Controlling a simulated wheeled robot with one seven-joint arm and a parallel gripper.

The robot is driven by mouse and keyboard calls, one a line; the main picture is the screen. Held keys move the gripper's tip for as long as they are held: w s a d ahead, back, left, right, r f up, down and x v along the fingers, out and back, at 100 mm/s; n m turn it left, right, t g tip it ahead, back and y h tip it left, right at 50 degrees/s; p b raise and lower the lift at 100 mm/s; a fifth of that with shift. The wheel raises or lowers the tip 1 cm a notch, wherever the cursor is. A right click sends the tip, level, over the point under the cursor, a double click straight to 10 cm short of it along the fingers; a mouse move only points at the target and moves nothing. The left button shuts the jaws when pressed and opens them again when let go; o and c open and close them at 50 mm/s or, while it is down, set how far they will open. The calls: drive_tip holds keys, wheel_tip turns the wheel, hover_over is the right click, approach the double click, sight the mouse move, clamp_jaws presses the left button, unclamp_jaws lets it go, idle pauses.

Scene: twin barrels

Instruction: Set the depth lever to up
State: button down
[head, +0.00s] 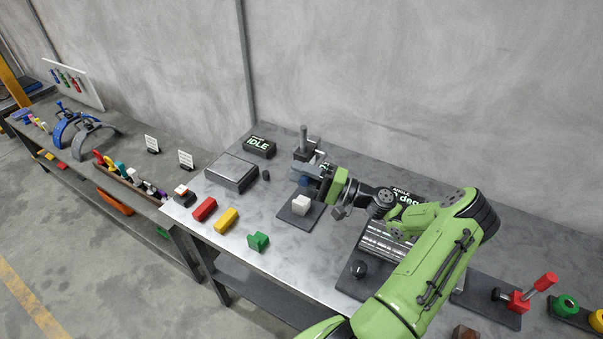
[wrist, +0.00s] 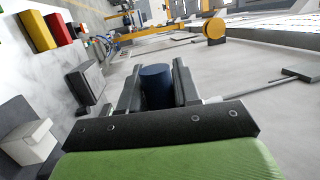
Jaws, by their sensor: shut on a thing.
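My gripper (head: 318,181) is at the small grey press-like stand (head: 304,150) on the metal bench in the head view. In the wrist view my gripper (wrist: 157,82) has its two dark fingers closed on a dark blue cylindrical knob (wrist: 156,88), which I take to be the depth lever's knob. In the head view my gripper and arm cover most of it, and the lever's position cannot be read.
A grey box (head: 231,172) and a display reading IDLE (head: 261,146) stand left of the stand. Red (head: 204,209), yellow (head: 226,220) and green (head: 258,241) blocks lie near the front edge.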

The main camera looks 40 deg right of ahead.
drive_tip(key=c, duration=0.9)
unclamp_jaws()
drive_tip(key=b+v, duration=0.1)
drive_tip(key=v, duration=1.5)
drive_tip(key=shift+w+r+b, duration=0.1)
drive_tip(key=shift+b, duration=0.2)
